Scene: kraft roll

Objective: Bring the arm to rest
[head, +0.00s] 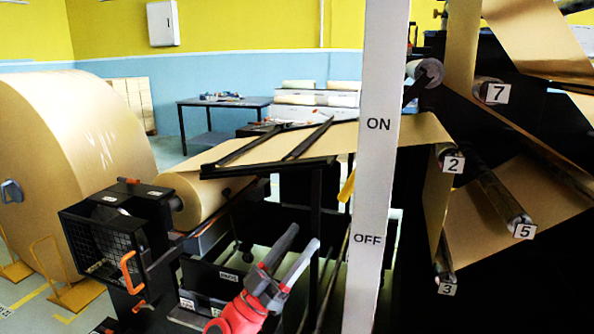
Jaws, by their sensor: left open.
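My left gripper (303,237) is in the lower middle of the head view, red at the wrist with two grey fingers pointing up and right. The fingers are apart and nothing shows between them. It appears in front of the dark lower frame of the machine, below the sloping sheet of kraft paper (345,136). I cannot tell whether it touches the frame. A white post (378,185) marked ON and OFF stands to the right of the gripper. My right gripper is not in view.
A kraft roll (205,195) sits on the machine behind a black mesh guard (118,235) with an orange handle. A huge roll (70,160) stands at left. Numbered rollers, including roller 5 (500,203), carry paper at right. A table (215,103) stands behind.

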